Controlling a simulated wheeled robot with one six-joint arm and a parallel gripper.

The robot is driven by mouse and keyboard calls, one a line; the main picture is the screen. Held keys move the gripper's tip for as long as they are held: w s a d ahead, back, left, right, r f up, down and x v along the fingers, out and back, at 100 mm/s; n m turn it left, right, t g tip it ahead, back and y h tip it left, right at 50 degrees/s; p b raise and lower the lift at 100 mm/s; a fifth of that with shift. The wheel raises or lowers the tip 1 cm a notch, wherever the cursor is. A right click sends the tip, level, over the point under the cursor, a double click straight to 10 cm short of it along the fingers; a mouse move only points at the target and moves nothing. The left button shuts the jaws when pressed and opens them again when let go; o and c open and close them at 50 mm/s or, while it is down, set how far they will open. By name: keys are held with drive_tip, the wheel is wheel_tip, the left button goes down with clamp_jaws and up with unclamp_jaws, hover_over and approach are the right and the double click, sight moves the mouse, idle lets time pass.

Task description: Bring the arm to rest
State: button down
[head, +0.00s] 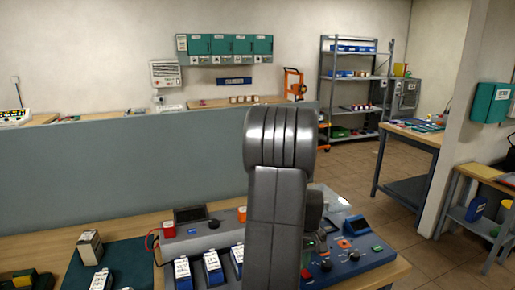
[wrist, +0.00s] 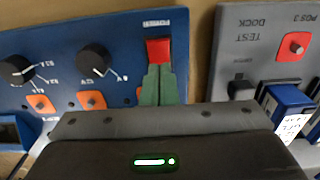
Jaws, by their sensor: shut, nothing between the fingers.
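My gripper (wrist: 160,72) shows in the wrist view as two green fingers pressed together, with nothing between them. The fingertips are right at the lower edge of a red switch (wrist: 158,49) marked POWER on a blue panel (wrist: 110,45); I cannot tell whether they touch it. In the head view my grey arm rises in the middle and hides the gripper. The blue panel also shows there (head: 378,256), to the right of the arm.
A grey test dock (wrist: 240,58) with a red button (wrist: 293,45) and a blue battery (wrist: 290,101) lies beside the panel. A grey partition (head: 120,165) stands behind the bench. A dark green mat (head: 125,258) lies left. Open floor (head: 355,165) shows at the back right.

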drive_tip(key=shift+f, duration=0.45)
drive_tip(key=shift+r, duration=0.15)
